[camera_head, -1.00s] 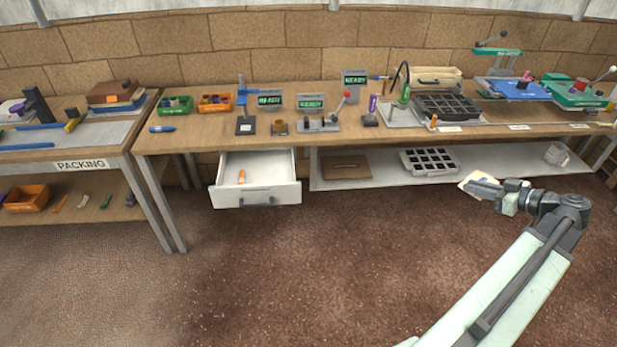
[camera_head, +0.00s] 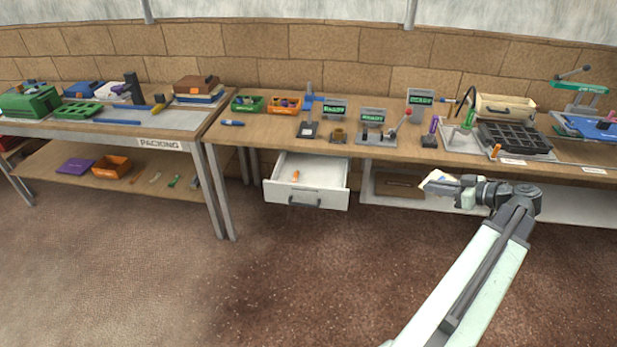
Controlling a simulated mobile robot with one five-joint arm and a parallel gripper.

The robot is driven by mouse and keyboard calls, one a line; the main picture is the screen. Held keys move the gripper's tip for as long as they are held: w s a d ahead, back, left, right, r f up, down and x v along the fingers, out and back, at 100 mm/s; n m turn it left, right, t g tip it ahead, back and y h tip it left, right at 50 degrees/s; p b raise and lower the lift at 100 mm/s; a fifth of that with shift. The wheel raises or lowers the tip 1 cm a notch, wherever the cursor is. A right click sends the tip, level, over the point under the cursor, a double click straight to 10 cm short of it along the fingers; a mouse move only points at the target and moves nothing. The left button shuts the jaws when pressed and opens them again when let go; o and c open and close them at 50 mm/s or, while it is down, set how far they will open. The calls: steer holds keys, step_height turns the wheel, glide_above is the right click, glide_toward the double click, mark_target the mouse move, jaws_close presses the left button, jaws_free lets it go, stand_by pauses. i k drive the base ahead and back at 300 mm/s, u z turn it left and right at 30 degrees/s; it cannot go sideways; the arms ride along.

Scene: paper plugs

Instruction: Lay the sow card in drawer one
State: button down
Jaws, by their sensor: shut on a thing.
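My gripper (camera_head: 458,190) is at the right of the view, in front of the low shelf. It is shut on a pale card (camera_head: 438,181) with small coloured marks, which sticks out to the left of the jaws. The picture on the card is too small to read. The drawer (camera_head: 306,195) under the workbench stands pulled open, to the left of my gripper and apart from it. A small orange object (camera_head: 296,175) lies inside the drawer. No number on the drawer can be read.
The workbench (camera_head: 262,137) carries bins, small presses and a black tray (camera_head: 515,139). The packing table (camera_head: 185,134) stands at the left. A low shelf (camera_head: 390,199) lies behind my gripper. The floor in front of the drawer is clear.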

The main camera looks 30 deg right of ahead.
mark_target(332, 184)
steer(key=z, duration=0.05)
steer(key=i, duration=1)
steer(key=u, duration=0.05)
